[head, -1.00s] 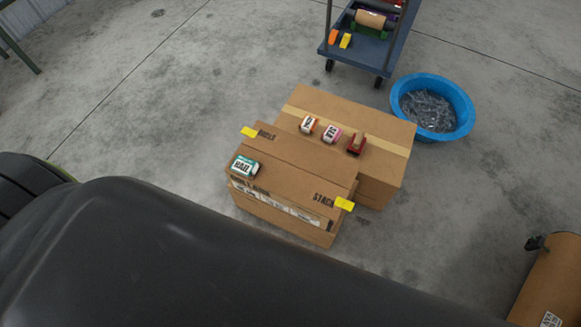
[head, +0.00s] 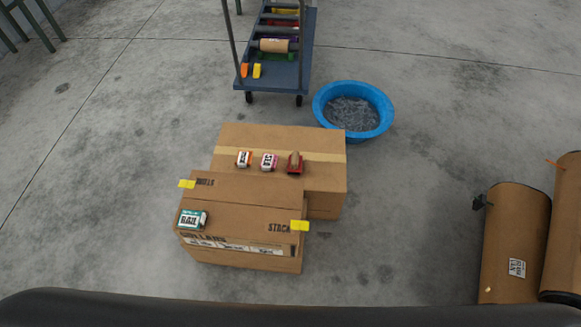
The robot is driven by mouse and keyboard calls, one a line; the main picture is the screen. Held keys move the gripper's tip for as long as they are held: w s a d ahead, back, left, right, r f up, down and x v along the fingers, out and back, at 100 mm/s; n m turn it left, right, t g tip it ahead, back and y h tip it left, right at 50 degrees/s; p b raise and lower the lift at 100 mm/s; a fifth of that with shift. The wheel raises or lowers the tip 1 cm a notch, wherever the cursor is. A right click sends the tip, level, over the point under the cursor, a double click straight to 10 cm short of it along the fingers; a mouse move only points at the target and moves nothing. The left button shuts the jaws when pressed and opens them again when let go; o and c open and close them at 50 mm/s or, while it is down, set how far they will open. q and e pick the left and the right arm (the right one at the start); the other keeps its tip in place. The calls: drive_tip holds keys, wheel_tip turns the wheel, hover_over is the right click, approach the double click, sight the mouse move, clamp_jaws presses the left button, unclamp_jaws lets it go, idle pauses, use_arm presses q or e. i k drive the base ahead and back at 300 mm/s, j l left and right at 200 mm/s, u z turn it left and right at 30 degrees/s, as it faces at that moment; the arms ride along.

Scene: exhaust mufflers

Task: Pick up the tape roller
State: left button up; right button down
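A small red holder with a brown roll (head: 295,163), which looks like a tape roller, sits on the rear cardboard box (head: 325,185), right of two small labelled packs. A larger brown roll in a green stand (head: 274,46) lies on the blue cart; I cannot tell whether it is tape. Neither of my grippers is in view.
A pink-and-white pack (head: 269,161), an orange-and-white pack (head: 244,159) and a green-and-white pack (head: 192,219) sit on the boxes. The front box (head: 240,222) has yellow tabs. Around stand a blue tub (head: 323,107), cart (head: 270,77) and brown cylinders (head: 512,230). Floor left is clear.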

sight(294, 167)
drive_tip(key=i+l, duration=0.15)
drive_tip(key=l, duration=0.2)
drive_tip(key=i+l, duration=0.15)
drive_tip(key=l, duration=0.2)
drive_tip(key=i+l, duration=0.1)
drive_tip(key=l, duration=0.3)
drive_tip(key=i+l+u, duration=0.1)
drive_tip(key=l, duration=0.25)
drive_tip(key=i, duration=0.05)
